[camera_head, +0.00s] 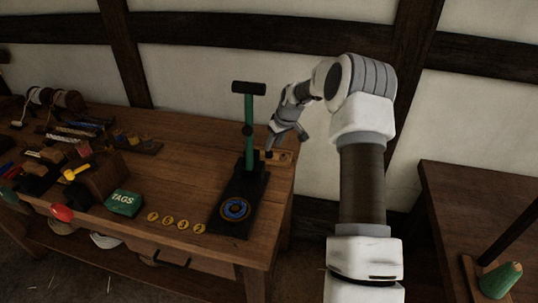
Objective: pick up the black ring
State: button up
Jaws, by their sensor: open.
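I cannot clearly single out a black ring. A round disc (235,209) with dark and blue rings lies on a black base plate (230,188). A green post (249,120) with a black crossbar (249,88) rises from that base, with a small dark round part (247,130) partway up it. My gripper (287,143) is open, just right of the post and above a small wooden strip (282,157) at the bench's right end. A small dark thing (269,154) sits on the strip's left part, below the gripper. I see nothing held between the fingers.
The wooden bench (190,185) also carries a green TAGS box (123,203), several round numbered tags (168,220) and many tools at left. A second table (450,200) at right holds a green cone (501,279). The wall is close behind the bench.

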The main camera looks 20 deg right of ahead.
aim_at(270, 153)
jog(key=shift+x, duration=2.75)
jog(key=shift+s+d, duration=0.1)
grip_shut()
